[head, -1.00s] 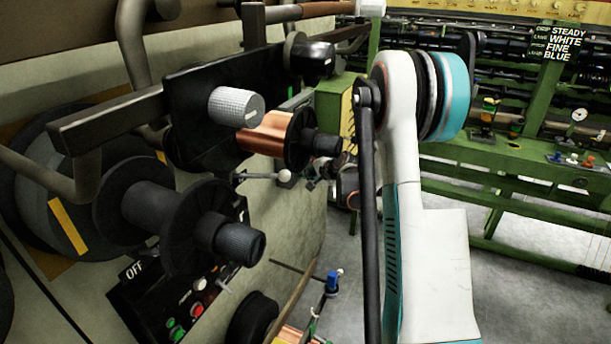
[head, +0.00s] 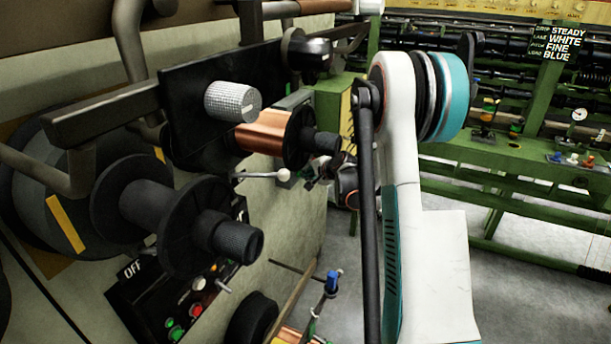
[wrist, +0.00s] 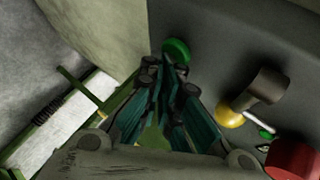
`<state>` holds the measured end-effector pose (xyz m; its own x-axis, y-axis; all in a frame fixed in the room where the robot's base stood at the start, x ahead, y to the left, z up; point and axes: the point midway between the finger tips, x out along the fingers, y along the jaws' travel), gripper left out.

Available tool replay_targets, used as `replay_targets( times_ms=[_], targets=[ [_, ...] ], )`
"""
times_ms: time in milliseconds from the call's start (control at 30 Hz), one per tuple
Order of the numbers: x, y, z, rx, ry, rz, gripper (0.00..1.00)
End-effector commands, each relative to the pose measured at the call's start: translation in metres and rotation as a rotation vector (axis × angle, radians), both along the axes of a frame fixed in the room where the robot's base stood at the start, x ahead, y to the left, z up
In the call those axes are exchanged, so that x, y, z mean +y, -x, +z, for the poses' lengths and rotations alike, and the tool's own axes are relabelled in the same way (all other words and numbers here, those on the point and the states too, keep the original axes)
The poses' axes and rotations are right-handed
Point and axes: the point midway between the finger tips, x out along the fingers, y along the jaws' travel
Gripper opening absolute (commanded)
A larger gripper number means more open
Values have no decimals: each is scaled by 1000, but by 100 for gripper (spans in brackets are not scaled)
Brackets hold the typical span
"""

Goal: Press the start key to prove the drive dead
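In the wrist view a round green key (wrist: 177,50) sits on a dark grey panel (wrist: 215,45), just beyond my fingertips. My gripper (wrist: 166,72) points at it with its fingers drawn together and nothing visible between them. The tips overlap the key's lower edge in the picture; I cannot tell whether they touch it. In the head view my gripper (head: 318,172) is small and partly hidden beside the copper spool. A black panel marked OFF (head: 133,268) at lower left carries green buttons (head: 174,330) and a red one (head: 197,311), well away from my gripper.
A copper spool (head: 262,138) and black spool (head: 140,208) jut from the machine. A green rack (head: 480,160) stands right, with open floor before it.

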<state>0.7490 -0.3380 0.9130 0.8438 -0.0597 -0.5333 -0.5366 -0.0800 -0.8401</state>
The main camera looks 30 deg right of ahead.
Motion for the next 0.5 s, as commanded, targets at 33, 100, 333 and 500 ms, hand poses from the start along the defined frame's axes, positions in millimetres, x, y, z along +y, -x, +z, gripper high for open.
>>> replay_targets(
  times_ms=[33, 100, 333, 500],
  targets=[
    [7, -3, -1, 1, -5, 12, 0],
    [5, 0, -1, 1, -6, 11, 0],
    [-7, 19, -1, 2, -4, 8, 0],
    [-16, 33, -1, 2, -4, 6, 0]
  ],
)
